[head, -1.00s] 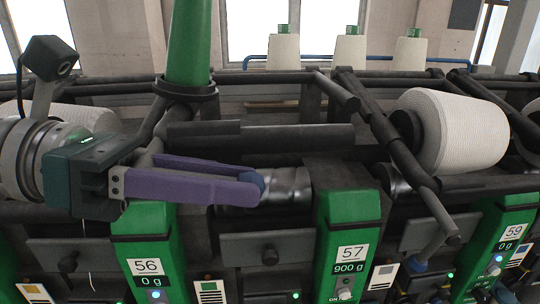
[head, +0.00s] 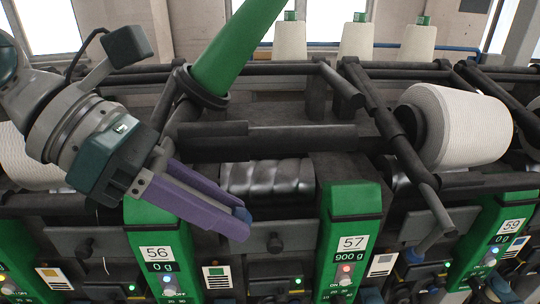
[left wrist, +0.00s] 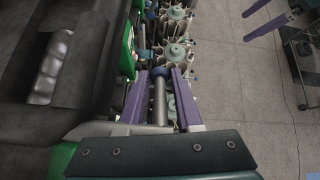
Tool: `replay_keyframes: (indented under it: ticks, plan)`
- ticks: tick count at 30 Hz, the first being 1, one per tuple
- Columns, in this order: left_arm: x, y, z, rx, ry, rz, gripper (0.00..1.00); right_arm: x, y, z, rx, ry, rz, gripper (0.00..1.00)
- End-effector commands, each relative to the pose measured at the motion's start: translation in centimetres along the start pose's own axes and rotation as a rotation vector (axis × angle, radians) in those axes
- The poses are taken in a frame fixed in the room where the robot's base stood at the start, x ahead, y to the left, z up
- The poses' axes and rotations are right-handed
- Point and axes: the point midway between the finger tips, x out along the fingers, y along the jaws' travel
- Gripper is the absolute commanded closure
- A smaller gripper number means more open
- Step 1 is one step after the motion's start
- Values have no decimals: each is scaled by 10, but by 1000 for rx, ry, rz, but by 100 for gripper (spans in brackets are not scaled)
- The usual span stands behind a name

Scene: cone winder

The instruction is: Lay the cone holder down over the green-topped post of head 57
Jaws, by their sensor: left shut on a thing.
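The cone holder (head: 240,48) of head 57 stands raised in the head view, its green cone leaning to the right above a black collar. My left gripper (head: 240,222) reaches in from the left, purple fingers pointing down to the right; its grip is partly hidden. In the left wrist view, a grey bar (left wrist: 160,100) lies between the fingers. The green-topped post of head 57 (head: 352,200), marked 57 and 900 g, stands to the right of the fingertips, with nothing on its top. My right gripper (left wrist: 263,17) shows only in the left wrist view, fingers apart and empty.
The ribbed metal drum (head: 267,180) lies behind the fingers. The green post of head 56 (head: 160,240) is just below them. A white yarn cone (head: 455,127) sits in a lowered holder to the right. Dark rails cross the back.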

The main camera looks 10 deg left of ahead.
Motion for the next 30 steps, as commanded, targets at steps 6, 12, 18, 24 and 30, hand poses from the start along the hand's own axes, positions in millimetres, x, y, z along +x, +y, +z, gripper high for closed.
replay_keyframes:
  ticks: [6,12,18,24,30]
  plan:
    - [-2,2,-6,2,109,23,100,-6,0,-2,0,0,0,9]
    - [-2,3,-13,1,206,42,100,-8,0,-3,0,0,0,9]
    - [-3,4,-20,3,304,61,100,-9,0,-3,0,0,0,9]
    - [-5,6,-26,3,402,81,100,-7,0,-2,0,0,0,9]
    - [-8,7,-32,3,500,101,100,-4,0,-1,0,0,0,9]
